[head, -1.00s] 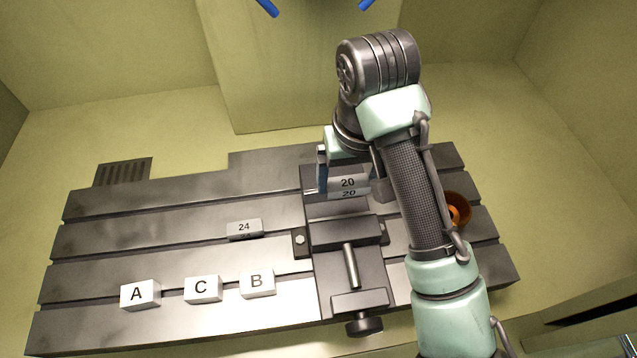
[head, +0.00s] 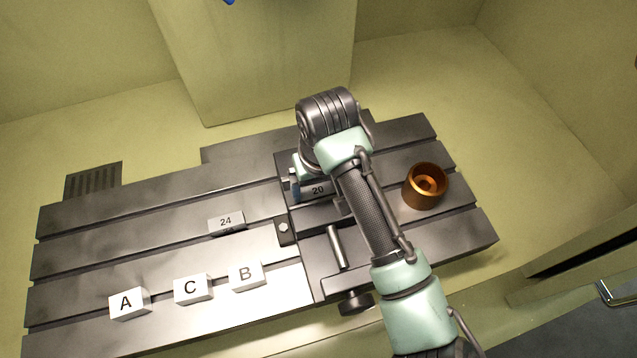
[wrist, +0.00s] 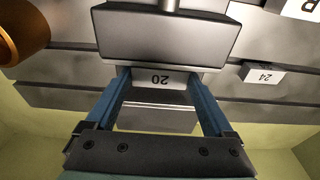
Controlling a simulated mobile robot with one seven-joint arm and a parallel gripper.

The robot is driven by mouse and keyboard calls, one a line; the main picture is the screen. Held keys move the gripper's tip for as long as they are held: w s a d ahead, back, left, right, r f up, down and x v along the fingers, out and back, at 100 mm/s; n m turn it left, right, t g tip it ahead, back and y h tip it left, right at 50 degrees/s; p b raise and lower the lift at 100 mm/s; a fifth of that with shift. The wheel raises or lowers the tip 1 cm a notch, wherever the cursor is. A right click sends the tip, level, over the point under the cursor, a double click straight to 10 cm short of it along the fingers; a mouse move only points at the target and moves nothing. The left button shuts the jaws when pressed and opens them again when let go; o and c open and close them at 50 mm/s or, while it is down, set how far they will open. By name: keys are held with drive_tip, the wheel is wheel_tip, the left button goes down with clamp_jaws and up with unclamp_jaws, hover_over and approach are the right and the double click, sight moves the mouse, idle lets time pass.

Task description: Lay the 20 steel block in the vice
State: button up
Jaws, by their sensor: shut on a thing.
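The dark vice (head: 310,224) stands on the slotted table under my arm. In the wrist view the block lies along the face of the large vice jaw (wrist: 165,38), with a paler vice part on its other side. Whether the block touches the vice floor is hidden. My forearm covers the vice's right side in the head view.
A steel block marked 24 (head: 226,222) lies left of the vice. White blocks A (head: 129,303), C (head: 193,289) and B (head: 246,276) stand along the front left. A copper-coloured cup (head: 425,188) stands right of the vice. The table's back left is clear.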

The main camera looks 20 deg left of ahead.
drive_tip(key=o, duration=1.5)
drive_tip(key=shift+f, duration=0.1)
drive_tip(key=shift+c, duration=0.2)
wheel_tip(320, 180, up, 12)
drive_tip(key=s, duration=0.1)
drive_tip(key=shift+s+d, duration=0.25)
drive_tip(key=shift+d, duration=0.2)
